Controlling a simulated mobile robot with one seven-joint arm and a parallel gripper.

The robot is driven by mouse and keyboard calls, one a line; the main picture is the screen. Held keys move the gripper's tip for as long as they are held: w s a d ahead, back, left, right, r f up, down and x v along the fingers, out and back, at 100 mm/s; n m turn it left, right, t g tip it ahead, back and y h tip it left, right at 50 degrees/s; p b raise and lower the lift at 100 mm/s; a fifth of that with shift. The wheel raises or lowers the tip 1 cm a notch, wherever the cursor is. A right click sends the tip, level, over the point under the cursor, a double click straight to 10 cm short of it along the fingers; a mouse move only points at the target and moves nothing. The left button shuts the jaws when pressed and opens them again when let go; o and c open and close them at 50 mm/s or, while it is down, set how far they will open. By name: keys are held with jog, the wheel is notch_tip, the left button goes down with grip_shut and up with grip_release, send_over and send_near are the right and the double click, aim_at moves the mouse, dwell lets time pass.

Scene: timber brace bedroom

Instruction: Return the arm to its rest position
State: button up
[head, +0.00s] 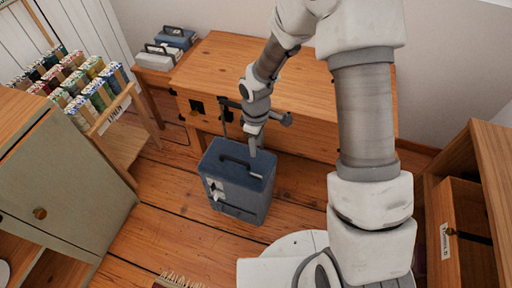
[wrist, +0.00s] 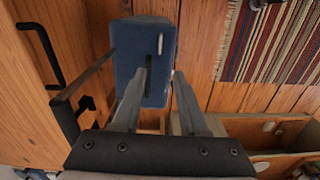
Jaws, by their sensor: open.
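My arm reaches from the right foreground over the wooden desk and bends down. My gripper (head: 254,147) points down just above the back edge of a blue case (head: 238,188), which stands upright on the floor in front of the desk. In the wrist view my gripper (wrist: 160,73) has its two fingers apart with nothing held between them. The blue case (wrist: 145,50) shows beyond the fingertips, with a pale part on its top. I cannot tell whether the fingers touch it.
The wooden desk (head: 312,90) stands behind the case. A side table with grey (head: 155,58) and blue (head: 176,38) cases, a rack of patterned rolls (head: 85,85) and a green cabinet (head: 65,175) are left. An open drawer (head: 465,225) is right. Floor before the case is clear.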

dwell(0.5)
jog(key=s+d+r+m+t, duration=0.1)
jog(key=s+d+r+m, duration=0.2)
jog(key=r, duration=0.7)
jog(key=s+d+r+m+t, duration=0.1)
jog(key=d+r+m+t, duration=0.3)
jog(key=r, duration=0.6)
jog(key=s+d+r+m, duration=0.3)
jog(key=s+r, duration=0.3)
jog(key=s, duration=0.1)
jog(key=s+d+r+m, duration=0.2)
jog(key=s+r+m, duration=0.2)
jog(key=s+r, duration=0.3)
notch_tip(320, 180, up, 17)
jog(key=p, duration=1.8)
jog(key=shift+f+n+t, duration=0.2)
jog(key=shift+n+t, duration=0.1)
